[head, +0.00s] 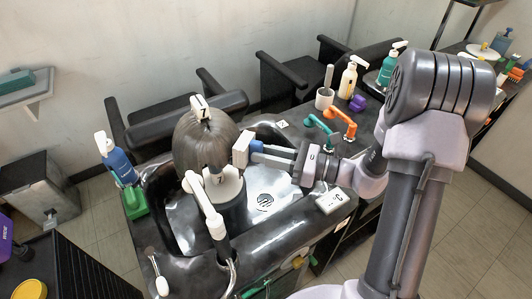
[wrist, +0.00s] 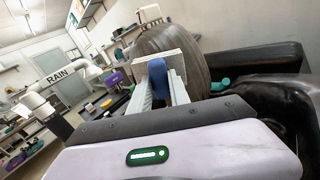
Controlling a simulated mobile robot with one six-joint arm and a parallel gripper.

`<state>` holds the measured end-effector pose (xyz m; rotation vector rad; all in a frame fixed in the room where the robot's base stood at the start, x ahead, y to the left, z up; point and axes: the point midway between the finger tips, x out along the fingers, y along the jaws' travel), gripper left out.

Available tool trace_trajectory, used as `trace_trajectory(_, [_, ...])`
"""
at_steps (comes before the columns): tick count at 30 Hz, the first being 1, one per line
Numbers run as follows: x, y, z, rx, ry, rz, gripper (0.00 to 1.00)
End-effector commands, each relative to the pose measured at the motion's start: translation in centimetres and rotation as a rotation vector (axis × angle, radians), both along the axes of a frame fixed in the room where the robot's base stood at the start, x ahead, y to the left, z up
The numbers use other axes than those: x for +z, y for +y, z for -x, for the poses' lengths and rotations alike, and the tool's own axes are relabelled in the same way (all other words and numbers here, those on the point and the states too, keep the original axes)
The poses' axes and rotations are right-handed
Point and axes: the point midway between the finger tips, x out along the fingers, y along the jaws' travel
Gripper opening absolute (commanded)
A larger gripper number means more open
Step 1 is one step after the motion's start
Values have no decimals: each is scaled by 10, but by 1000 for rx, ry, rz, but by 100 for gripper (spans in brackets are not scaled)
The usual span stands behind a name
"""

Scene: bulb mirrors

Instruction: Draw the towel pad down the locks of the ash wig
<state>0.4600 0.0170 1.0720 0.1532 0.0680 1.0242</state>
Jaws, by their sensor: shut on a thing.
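In the wrist view the wig (wrist: 170,38) rises just beyond the pad. My gripper (head: 266,151) reaches in from the right, shut on the blue handle (head: 257,146) of the white towel pad (head: 242,149). The pad is at the right side of the wig, about mid-height. The pad (wrist: 184,57) and blue handle (wrist: 155,82) also show in the wrist view. I cannot tell whether the pad touches the locks.
A white spray arm (head: 203,205) rises in front of the stand. A blue bottle (head: 118,160) stands left in a green holder (head: 134,201). Teal (head: 322,128) and orange (head: 342,121) tools, a cup (head: 324,98) and bottles stand behind right. The basin floor (head: 275,205) right of the stand is clear.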

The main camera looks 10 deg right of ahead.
Motion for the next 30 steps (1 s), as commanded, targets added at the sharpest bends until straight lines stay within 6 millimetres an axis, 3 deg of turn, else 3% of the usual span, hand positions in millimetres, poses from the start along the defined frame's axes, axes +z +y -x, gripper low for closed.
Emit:
trace_trajectory(5, [-20,-3,3,-1,2,-1,0])
trace_trajectory(12, [-18,-4,4,-1,1,0,0])
trace_trajectory(22, [-18,-45,29,-2,0,-1,0])
trace_trajectory(28, [9,-28,20,3,0,0,0])
trace_trajectory(30, [3,-20,15,3,1,-1,0])
